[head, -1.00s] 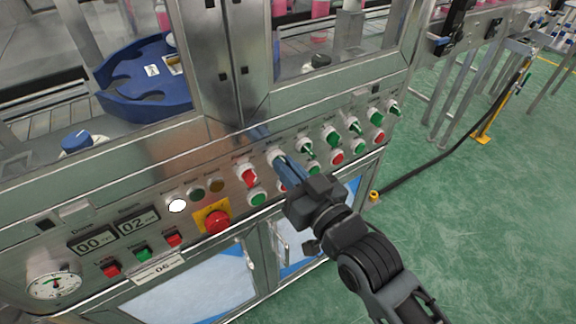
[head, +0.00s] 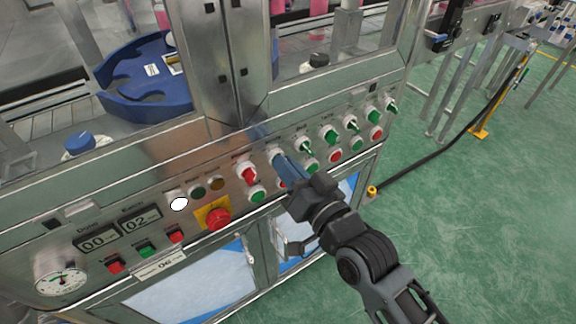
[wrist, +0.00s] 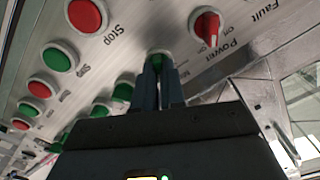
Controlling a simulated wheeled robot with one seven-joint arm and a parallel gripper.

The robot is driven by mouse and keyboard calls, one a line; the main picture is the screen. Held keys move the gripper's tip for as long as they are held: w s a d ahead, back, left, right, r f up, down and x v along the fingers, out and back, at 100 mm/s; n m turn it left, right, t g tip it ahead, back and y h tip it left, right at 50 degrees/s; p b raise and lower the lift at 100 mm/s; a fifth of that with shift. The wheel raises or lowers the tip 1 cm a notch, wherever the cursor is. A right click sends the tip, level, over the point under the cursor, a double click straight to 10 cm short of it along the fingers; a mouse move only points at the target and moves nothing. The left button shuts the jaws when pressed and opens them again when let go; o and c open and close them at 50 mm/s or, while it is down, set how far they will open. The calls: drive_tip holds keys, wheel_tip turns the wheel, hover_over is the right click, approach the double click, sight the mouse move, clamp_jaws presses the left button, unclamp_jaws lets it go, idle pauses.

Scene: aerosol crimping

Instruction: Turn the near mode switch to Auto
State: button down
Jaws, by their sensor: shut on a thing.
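The near mode switch is a green knob in a pale round collar, seen between my fingertips in the wrist view (wrist: 158,55). Beside it the panel label is partly covered, starting with "M". In the head view its pale collar (head: 275,155) shows just above the fingertips, and the knob is mostly hidden. My gripper (head: 280,163) reaches the panel from the lower right, its two bluish fingers closed around the knob. The fingers (wrist: 158,72) cover the lower part of the switch in the wrist view. I cannot read which way the knob points.
The red power switch (head: 247,173) sits close to the left of my gripper. Green and red push buttons, such as the green one (head: 257,194), and other green switches (head: 304,148) are nearby. A red emergency stop (head: 217,218) is further left. Green floor lies open at right.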

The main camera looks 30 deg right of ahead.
drive_tip(key=c, duration=1.2)
unclamp_jaws()
drive_tip(key=shift+s+b, duration=0.5)
drive_tip(key=shift+s, duration=3.4)
drive_tip(key=shift+s, duration=0.1)
drive_tip(key=s+n+g, duration=0.1)
drive_tip(key=s+n, duration=0.1)
drive_tip(key=s, duration=0.6)
drive_tip(key=s+r+n+g, duration=0.1)
drive_tip(key=s+n, duration=0.1)
drive_tip(key=s, duration=0.6)
drive_tip(key=s+r+n+g, duration=0.1)
drive_tip(key=s+n, duration=0.1)
drive_tip(key=s, duration=0.7)
drive_tip(key=shift+r+p, duration=0.1)
drive_tip(key=shift+p, duration=0.2)
